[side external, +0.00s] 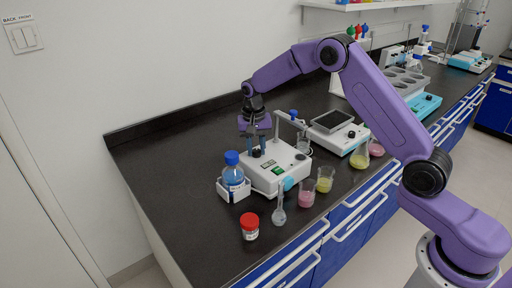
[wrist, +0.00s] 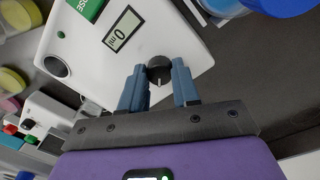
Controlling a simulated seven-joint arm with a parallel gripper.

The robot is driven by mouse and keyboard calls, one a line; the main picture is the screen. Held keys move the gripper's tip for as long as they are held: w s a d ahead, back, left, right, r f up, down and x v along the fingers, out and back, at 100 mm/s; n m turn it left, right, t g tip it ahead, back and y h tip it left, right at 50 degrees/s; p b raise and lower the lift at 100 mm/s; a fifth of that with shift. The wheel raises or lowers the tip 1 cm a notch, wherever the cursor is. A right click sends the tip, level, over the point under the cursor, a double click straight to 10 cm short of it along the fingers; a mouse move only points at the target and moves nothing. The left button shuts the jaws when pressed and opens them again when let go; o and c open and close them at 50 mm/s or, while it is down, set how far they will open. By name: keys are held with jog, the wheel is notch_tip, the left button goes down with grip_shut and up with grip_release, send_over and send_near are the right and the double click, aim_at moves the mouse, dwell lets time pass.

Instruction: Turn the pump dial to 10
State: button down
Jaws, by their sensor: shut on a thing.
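The white pump box (side external: 276,170) stands on the dark bench in the side view, and its top fills much of the wrist view (wrist: 180,30). Its round black dial (wrist: 159,69) has a pale pointer mark that points toward my gripper. The small display (wrist: 124,29) beside the dial reads "0 ml", upside down in the wrist view. My gripper (wrist: 159,78) points down onto the box with its blue-grey fingers on either side of the dial, shut on it. In the side view my gripper (side external: 257,147) hides most of the dial.
A blue-capped bottle (side external: 232,172) in a white holder stands close to the pump's left side. A red-capped jar (side external: 249,227), a flask (side external: 279,212) and beakers (side external: 306,194) stand along the front. A balance (side external: 338,132) is to the right.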

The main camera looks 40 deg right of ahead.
aim_at(255, 152)
jog(key=n, duration=0.4)
jog(key=shift+n+t, duration=0.3)
jog(key=shift+n, duration=2.1)
jog(key=c, duration=0.8)
grip_release()
jog(key=shift+r, duration=0.1)
jog(key=r, duration=1.7)
jog(key=shift+s+a+r, duration=0.15)
jog(key=shift+a, duration=0.25)
